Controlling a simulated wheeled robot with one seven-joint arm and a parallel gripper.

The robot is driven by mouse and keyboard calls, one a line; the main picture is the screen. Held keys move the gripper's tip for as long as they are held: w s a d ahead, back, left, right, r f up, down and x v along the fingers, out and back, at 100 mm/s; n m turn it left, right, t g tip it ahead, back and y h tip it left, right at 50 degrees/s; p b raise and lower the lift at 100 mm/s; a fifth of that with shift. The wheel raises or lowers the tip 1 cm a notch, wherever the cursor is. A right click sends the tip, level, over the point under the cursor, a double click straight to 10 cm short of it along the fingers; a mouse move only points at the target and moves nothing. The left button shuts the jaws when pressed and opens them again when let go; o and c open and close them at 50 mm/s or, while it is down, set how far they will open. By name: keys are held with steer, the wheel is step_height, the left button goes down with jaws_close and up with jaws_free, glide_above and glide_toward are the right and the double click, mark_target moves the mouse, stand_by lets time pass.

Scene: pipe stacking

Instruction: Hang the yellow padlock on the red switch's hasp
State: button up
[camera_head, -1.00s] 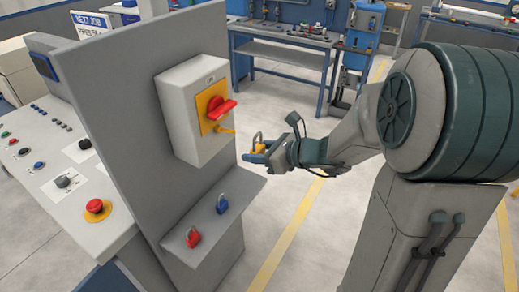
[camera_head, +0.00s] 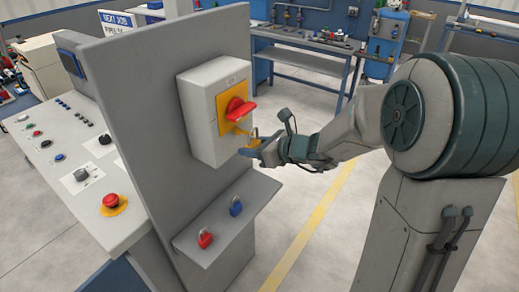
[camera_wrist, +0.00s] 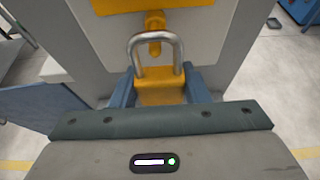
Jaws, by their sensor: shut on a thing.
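The red switch (camera_head: 238,107) sits on a yellow plate on a grey box fixed to an upright panel. Its yellow hasp (camera_head: 242,130) sticks out below the handle, and it also shows in the wrist view (camera_wrist: 155,21). My gripper (camera_head: 256,151) is shut on the yellow padlock (camera_wrist: 160,92), with blue fingers on both sides of its body. The padlock is upright, its silver shackle pointing up. In the wrist view the shackle's top overlaps the hasp's knob. I cannot tell whether the shackle is around the hasp or just in front of it.
A grey shelf (camera_head: 257,194) below the box bears a red padlock (camera_head: 205,238) and a blue padlock (camera_head: 236,206). A control console (camera_head: 60,150) stands left of the panel (camera_head: 140,100). Open floor lies behind my arm, with a workbench (camera_head: 310,50) farther back.

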steer(key=shift+b+x, duration=0.8)
steer(key=shift+x, duration=0.85)
steer(key=shift+a+r, duration=0.15)
steer(key=shift+r, duration=0.05)
steer(key=o, duration=1.1)
steer(key=shift+w+f, duration=0.1)
steer(key=shift+a, duration=0.1)
